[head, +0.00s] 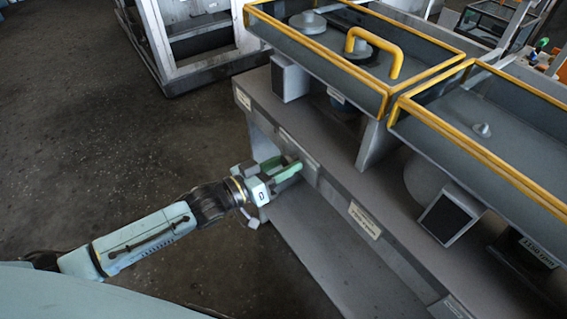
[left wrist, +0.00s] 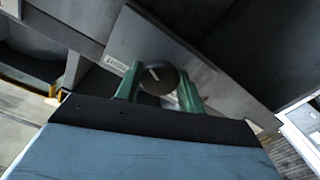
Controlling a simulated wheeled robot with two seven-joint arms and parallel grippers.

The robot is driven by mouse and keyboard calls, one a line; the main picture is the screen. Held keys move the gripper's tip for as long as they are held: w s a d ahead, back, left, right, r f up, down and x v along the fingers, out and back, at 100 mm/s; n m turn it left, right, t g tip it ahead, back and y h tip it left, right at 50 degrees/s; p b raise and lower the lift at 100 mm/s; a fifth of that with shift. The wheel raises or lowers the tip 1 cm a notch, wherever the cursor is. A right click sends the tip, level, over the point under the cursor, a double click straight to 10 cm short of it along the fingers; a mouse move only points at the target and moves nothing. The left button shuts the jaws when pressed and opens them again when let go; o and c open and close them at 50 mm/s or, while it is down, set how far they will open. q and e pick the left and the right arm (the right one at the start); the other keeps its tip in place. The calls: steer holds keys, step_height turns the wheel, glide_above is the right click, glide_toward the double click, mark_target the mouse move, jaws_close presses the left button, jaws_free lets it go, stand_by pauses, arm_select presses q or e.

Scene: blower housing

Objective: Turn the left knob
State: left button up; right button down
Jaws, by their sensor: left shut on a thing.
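The left knob (left wrist: 157,77) is a round dark knob with a light mark on its face, on the grey front panel in the left wrist view. My left gripper (left wrist: 160,90) has its two green fingers on either side of the knob and is shut on it. In the head view my left gripper (head: 285,168) reaches the front edge of the grey housing, and the knob is hidden there by the fingers. My right gripper is not in view.
The grey housing (head: 345,185) carries labels along its front edge. Above it are trays with yellow rails (head: 440,70) and a yellow handle (head: 375,47). A white-framed rack (head: 195,45) stands behind at the left. The dark floor (head: 90,130) at left is clear.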

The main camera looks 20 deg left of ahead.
arm_select(q)
steer(key=shift+r+m+p, duration=0.1)
steer(key=shift+m+p, duration=0.5)
steer(key=shift+m, duration=0.7)
steer(key=m+p, duration=0.2)
steer(key=m, duration=0.2)
steer(key=m+p, duration=0.1)
steer(key=m, duration=0.3)
steer(key=shift+m, duration=0.4)
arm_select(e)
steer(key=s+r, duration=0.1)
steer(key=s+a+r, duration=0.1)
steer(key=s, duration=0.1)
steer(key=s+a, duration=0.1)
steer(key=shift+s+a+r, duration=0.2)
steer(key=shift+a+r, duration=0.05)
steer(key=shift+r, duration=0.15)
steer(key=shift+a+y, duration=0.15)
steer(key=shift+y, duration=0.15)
arm_select(q)
steer(key=o, duration=1)
steer(key=shift+c, duration=0.2)
